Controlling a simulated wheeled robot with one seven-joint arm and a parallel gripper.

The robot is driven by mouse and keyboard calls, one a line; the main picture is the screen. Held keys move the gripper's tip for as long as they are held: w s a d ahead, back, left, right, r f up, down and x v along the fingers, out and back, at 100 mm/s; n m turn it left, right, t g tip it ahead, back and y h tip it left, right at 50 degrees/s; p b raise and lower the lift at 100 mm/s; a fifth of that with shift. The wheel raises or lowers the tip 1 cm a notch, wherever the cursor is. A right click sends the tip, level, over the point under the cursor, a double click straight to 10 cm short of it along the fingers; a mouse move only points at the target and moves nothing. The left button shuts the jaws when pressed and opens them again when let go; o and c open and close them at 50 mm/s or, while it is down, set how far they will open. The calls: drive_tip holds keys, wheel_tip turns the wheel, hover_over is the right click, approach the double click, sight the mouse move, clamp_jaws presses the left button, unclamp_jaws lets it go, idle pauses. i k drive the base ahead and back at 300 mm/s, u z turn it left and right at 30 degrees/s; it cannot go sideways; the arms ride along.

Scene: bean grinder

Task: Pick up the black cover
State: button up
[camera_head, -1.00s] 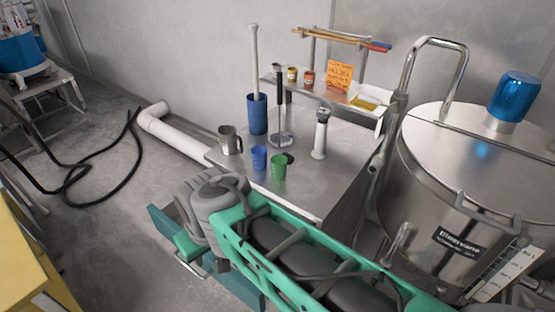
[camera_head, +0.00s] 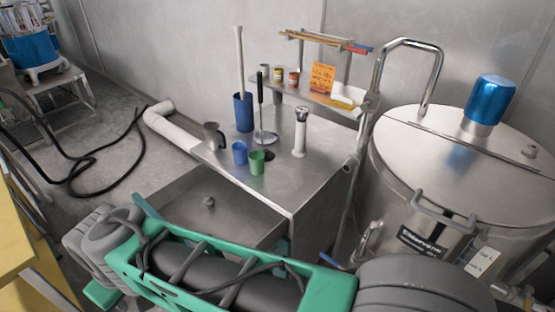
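A small dark disc, which looks like the black cover (camera_head: 269,155), lies flat on the metal table (camera_head: 318,168). It is just behind the green cup (camera_head: 257,166) and partly hidden by it. A blue cup (camera_head: 240,153) stands to the left of the green cup. My arm crosses the bottom of the picture, in front of the table and apart from the disc. My gripper's fingertips do not show, so I cannot see whether it is open or holds anything.
A metal jug (camera_head: 214,136), a tall blue container (camera_head: 243,112) with a white rod, a black-handled tool (camera_head: 262,110) and a white-and-black upright tool (camera_head: 300,132) stand around the disc. A large steel tank (camera_head: 450,160) is at right. A shelf (camera_head: 318,97) holds jars behind.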

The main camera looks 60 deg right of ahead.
sight(269, 155)
drive_tip(key=u, duration=0.05)
drive_tip(key=k, duration=1.65)
drive_tip(key=z, duration=0.55)
drive_tip(key=i, duration=1.4)
